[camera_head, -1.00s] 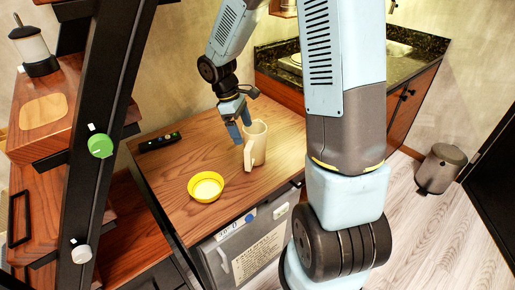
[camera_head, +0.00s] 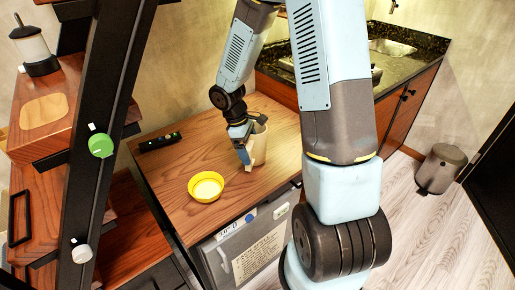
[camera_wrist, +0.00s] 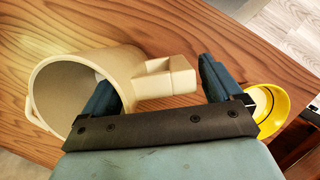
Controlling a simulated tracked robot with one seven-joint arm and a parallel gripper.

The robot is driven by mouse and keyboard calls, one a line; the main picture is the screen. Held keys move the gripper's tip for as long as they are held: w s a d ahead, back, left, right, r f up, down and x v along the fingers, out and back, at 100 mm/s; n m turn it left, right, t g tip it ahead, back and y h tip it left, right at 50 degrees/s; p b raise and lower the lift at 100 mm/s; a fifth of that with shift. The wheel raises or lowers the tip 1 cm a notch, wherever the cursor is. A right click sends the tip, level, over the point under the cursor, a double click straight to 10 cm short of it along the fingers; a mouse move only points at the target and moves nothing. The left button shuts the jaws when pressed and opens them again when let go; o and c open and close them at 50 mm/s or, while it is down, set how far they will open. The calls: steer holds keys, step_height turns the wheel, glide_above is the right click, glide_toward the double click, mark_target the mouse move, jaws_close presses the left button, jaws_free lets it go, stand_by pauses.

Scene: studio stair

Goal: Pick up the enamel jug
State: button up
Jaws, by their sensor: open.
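The cream enamel jug (camera_head: 260,146) stands on the wooden counter, partly hidden behind my gripper (camera_head: 243,153) in the head view. In the wrist view the jug (camera_wrist: 85,72) is at the left with its mouth toward the camera. Its handle (camera_wrist: 166,82) points right, into the gap between the two fingers of my gripper (camera_wrist: 158,88). The fingers are apart and not closed on the handle. The left finger overlaps the jug's rim; I cannot tell if it is inside the mouth or touching.
A yellow bowl (camera_head: 206,187) stands on the counter left of the jug, close beyond the right finger in the wrist view (camera_wrist: 268,108). A dark remote-like object (camera_head: 160,142) lies at the counter's back left. A dark stone worktop (camera_head: 425,50) is at the back right.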

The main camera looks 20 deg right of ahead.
steer(key=c, duration=1.5)
steer(key=shift+r, duration=0.2)
